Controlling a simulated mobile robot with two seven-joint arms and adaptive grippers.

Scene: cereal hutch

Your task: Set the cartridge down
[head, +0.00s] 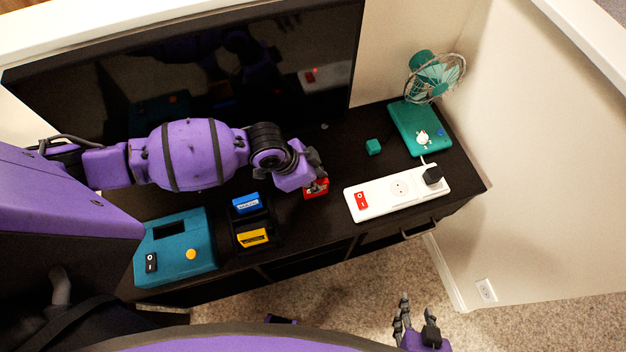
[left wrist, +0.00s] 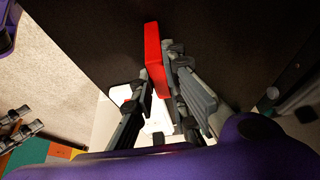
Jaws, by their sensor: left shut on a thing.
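The red cartridge (head: 317,188) is in my left gripper (head: 311,174), over the dark cabinet top just right of the black two-slot holder (head: 259,224). In the left wrist view my left gripper (left wrist: 162,85) is shut on the red cartridge (left wrist: 153,48), its fingers on either side. Whether the cartridge touches the top is hard to tell. A blue cartridge (head: 246,203) and a yellow cartridge (head: 253,237) sit in the holder. My right gripper (head: 418,318) is at the bottom of the head view, open and empty, in front of the cabinet.
A teal console (head: 178,262) with a slot and a switch stands left of the holder. A white power strip (head: 381,195) with a black plug (head: 433,175) lies to the right. Behind are a green cube (head: 373,147), a teal fan (head: 424,122) and a dark screen (head: 220,70).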

